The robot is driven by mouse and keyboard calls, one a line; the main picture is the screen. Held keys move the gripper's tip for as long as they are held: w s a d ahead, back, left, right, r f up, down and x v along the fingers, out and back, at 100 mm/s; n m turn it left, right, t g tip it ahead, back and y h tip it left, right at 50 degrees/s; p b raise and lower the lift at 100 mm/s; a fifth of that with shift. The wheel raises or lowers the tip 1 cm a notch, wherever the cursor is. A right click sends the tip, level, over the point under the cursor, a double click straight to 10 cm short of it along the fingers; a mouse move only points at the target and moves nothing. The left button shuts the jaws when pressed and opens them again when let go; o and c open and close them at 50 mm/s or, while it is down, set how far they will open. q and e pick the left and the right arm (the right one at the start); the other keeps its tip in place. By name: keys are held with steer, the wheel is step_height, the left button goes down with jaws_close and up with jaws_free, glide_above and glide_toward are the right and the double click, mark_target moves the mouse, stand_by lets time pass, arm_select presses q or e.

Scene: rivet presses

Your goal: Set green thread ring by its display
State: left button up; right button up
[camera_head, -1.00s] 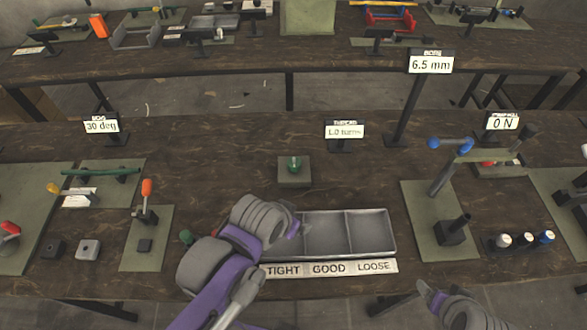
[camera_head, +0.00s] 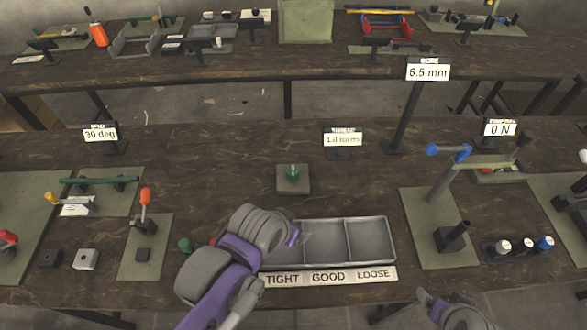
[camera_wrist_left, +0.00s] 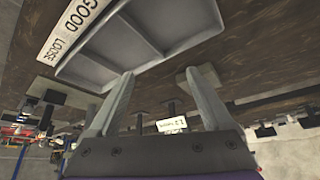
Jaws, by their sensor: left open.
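A small green piece (camera_head: 292,171), which looks like the thread ring, sits on a square grey-green pad (camera_head: 293,187) behind the tray. Its display (camera_head: 342,140) stands behind and to the right, reading about 1.0 turns. My left gripper (camera_head: 294,237) is over the tray's left part, nearer the front than the pad and apart from the green piece. In the left wrist view its two fingers (camera_wrist_left: 161,98) are spread with nothing between them. The display also shows there, upside down (camera_wrist_left: 171,125). My right gripper (camera_head: 428,296) is at the bottom right edge; its fingers are too small to judge.
A grey tray (camera_head: 394,238) labelled TIGHT, GOOD and LOOSE lies in front of the pad; its visible compartments look empty. A green knob (camera_head: 184,244) is beside my left arm. A press fixture (camera_head: 432,205) stands to the right. Table between pad and display is clear.

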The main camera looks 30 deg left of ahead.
arm_select(q)
step_height(320, 180, up, 4)
steer(key=m+g+b, duration=0.6)
steer(key=m, duration=1.1)
glide_above(293, 170)
step_height(293, 170, down, 10)
steer(key=shift+r+b, duration=0.1)
steer(key=shift+b, duration=0.2)
arm_select(e)
step_height(293, 170, down, 9)
steer(key=s, duration=0.2)
steer(key=shift+s+r+g, duration=0.2)
steer(key=shift+s+g, duration=0.1)
steer(key=shift+s, duration=0.1)
arm_select(q)
jaws_close()
steer(key=shift+n, duration=0.5)
